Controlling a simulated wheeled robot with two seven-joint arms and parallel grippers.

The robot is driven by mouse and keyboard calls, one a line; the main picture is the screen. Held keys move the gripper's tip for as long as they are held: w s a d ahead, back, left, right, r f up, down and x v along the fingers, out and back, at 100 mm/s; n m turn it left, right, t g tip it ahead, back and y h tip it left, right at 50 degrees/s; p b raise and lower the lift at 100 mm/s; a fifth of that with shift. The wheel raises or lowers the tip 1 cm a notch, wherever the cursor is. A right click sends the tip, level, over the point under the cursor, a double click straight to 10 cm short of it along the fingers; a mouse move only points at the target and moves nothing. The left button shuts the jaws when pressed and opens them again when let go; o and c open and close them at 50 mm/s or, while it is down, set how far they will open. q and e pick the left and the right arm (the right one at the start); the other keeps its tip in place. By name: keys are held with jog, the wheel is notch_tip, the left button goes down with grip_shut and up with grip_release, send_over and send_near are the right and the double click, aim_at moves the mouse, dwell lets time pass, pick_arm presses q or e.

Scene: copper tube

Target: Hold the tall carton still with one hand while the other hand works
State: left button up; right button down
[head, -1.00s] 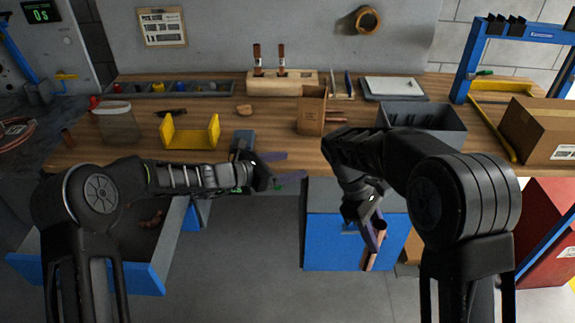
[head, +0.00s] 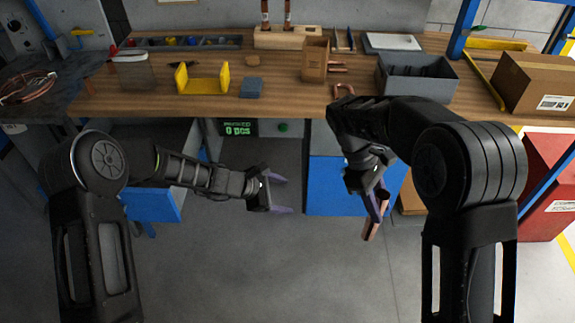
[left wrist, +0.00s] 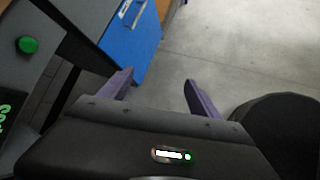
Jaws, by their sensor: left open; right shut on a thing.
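The tall carton (head: 314,62) is a narrow open-topped brown box standing upright near the middle of the wooden bench. Neither gripper touches it. My left gripper (head: 284,193) is open and empty, in front of the bench and below its top; its parted fingers also show in the left wrist view (left wrist: 160,88) with only floor and a blue cabinet beyond. My right gripper (head: 378,208) is shut on a copper-coloured piece (head: 371,229), pointing down in front of the bench. The gripper partly hides that piece.
Copper pieces (head: 338,67) lie beside the carton. A bent copper piece (head: 344,90) is near the bench's front edge by my right arm. A grey bin (head: 417,87) and large cardboard box (head: 541,85) stand right; a yellow cradle (head: 203,88) stands left. The floor (head: 280,275) in front is clear.

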pick_arm(q)
jog(key=s+a+f+m+g+y, duration=0.25)
jog(key=s+f+m, duration=0.4)
jog(key=s, duration=0.45)
jog(key=s+a+f+m+g+y, duration=0.1)
jog(key=s+a+f+m+y, duration=0.15)
jog(key=s+f+m, duration=0.7)
jog(key=s+d+r+h, duration=0.1)
jog(key=s, duration=1.1)
jog(key=shift+s+r+m+g, duration=0.2)
jog(key=shift+r+m+g, duration=0.1)
jog(key=shift+m+g, duration=0.1)
